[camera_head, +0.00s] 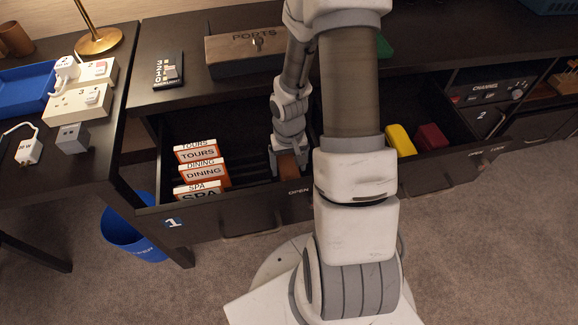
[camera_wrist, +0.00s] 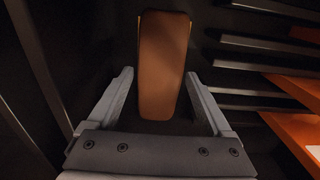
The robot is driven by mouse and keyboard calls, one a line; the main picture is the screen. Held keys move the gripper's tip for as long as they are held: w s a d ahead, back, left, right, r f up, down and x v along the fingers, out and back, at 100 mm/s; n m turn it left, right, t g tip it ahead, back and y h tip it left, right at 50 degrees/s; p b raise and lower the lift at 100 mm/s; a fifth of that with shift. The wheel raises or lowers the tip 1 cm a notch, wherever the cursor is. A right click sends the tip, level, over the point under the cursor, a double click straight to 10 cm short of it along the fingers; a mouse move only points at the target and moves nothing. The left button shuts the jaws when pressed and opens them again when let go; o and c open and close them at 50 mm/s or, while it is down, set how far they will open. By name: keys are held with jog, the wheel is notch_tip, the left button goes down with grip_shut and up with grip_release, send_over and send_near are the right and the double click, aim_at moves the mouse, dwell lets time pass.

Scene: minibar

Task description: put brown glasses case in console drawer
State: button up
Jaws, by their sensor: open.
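The brown glasses case (camera_head: 288,166) is inside the open left console drawer, marked 1 (camera_head: 240,218), right of the brochures. In the wrist view the case (camera_wrist: 163,65) is a long rounded brown block, its near end between my fingers. My gripper (camera_head: 288,158) reaches down into this drawer. In the wrist view my gripper (camera_wrist: 159,78) is open, one finger on each side of the case, with dark gaps showing beside it. Whether the case rests on the drawer floor is hard to tell. My arm hides part of the drawer's right side.
Brochures marked TOURS, DINING and SPA (camera_head: 203,172) stand in the drawer's left part. Another open drawer at right holds a yellow item (camera_head: 401,140) and a dark red item (camera_head: 432,137). A wooden PORTS box (camera_head: 245,54) sits on the console top. A blue bin (camera_head: 136,236) stands below.

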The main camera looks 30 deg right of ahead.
aim_at(289, 168)
notch_tip(289, 168, up, 10)
jog(key=p, duration=0.4)
jog(key=shift+r, duration=0.25)
